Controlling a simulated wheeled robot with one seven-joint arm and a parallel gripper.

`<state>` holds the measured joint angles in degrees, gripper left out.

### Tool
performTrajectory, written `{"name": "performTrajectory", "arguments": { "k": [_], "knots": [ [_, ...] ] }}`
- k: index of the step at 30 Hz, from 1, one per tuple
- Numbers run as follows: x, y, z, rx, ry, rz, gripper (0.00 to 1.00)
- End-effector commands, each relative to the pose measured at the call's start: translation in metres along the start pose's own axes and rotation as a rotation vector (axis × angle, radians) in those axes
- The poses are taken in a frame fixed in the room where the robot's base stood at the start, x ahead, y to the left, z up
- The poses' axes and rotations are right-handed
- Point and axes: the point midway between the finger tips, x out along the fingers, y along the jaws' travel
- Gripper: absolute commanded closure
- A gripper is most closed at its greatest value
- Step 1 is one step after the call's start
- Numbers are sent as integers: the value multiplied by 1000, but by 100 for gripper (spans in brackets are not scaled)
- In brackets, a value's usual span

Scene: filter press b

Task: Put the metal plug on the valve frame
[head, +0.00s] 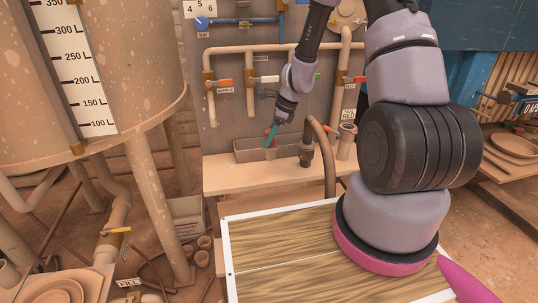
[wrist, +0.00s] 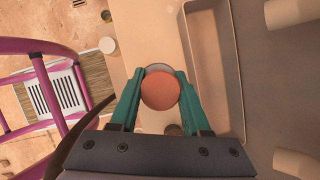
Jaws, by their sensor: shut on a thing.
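My gripper (head: 272,134) is at the far side of the workbench, over the front of the grey tray, with its teal fingers pointing down. In the wrist view my gripper (wrist: 160,98) is shut on a round piece with a reddish-brown face and a grey rim beyond it. I take this piece for the metal plug (wrist: 160,90); its lower part is hidden. The valve frame (head: 230,130) is the upright grey panel behind the bench. It carries tan pipes and valves with red, white and orange handles.
The grey tray (head: 243,157) stands on the bench against the panel; it is close on the right in the wrist view (wrist: 205,60). A curved hose and nozzle (head: 307,150) stand right of my gripper. A large tank (head: 140,60) is at left. The bench front (head: 225,178) is clear.

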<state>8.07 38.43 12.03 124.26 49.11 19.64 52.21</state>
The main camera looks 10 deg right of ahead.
Motion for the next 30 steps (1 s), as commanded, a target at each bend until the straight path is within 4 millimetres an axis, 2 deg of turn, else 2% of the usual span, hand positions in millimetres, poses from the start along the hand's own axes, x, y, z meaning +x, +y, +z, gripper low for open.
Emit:
{"name": "performTrajectory", "arguments": {
  "k": [13,26,27,28,29,30],
  "knots": [
    [48,0,-20,1,-1,1,100],
    [54,0,-22,-2,-1,0,100],
    [54,0,-22,-3,0,-1,42],
    [54,0,-22,-3,0,-1,30],
    [54,0,-22,-3,0,-1,23],
    [54,0,-22,-3,0,-1,23]
  ]
}}
